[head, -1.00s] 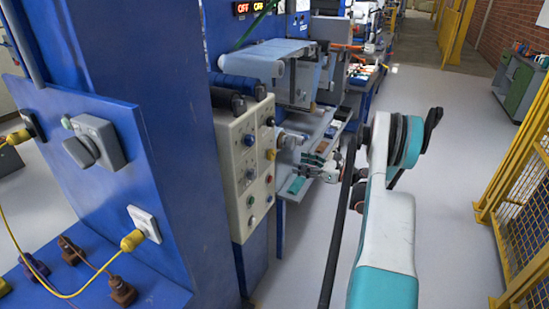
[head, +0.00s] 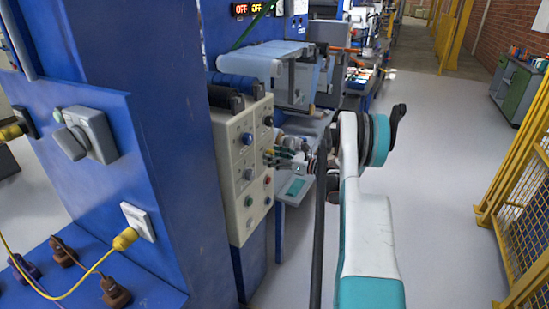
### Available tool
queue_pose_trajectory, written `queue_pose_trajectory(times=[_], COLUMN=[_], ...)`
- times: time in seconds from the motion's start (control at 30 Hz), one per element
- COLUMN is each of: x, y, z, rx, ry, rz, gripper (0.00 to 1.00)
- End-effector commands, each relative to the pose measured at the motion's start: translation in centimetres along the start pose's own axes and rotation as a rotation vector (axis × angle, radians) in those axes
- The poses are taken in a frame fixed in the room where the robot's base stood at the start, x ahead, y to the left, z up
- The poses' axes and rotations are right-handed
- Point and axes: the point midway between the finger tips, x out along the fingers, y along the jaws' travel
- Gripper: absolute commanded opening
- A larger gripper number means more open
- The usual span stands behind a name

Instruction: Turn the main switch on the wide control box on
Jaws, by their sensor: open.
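A cream control box (head: 232,190) with several knobs and buttons is fixed to the blue machine, left of my arm. Its face has dark knobs (head: 248,139) in the upper part, and red, green and blue buttons lower down. I cannot tell which control is the main switch. My gripper (head: 269,158) is open and empty, its fingers pointing left at the right side of the box's face, at mid height. The fingertips are close to the face and hide part of it. Whether they touch a control is too small to tell.
A grey rotary switch (head: 88,134) and a socket with a yellow plug (head: 125,239) sit on the blue panel at left. Rollers (head: 250,62) and a shelf (head: 300,185) are behind the gripper. A yellow fence (head: 520,190) stands right; the floor between is clear.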

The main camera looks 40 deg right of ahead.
Motion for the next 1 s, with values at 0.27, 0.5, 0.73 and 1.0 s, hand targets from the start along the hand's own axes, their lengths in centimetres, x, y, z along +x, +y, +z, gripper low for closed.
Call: queue_pose_trajectory(times=[0.27, 0.5, 0.73, 1.0], x=[-0.01, -0.01, -0.01, -0.01], y=[0.02, 0.03, 0.00, -0.08], z=[0.00, -0.01, -0.04, -0.09], rx=[0.000, 0.006, 0.073, 0.270], ry=[0.000, 0.000, 0.000, 0.000], rz=[0.000, 0.001, 0.001, 0.001], gripper=[0.18, 0.18, 0.18, 0.18])
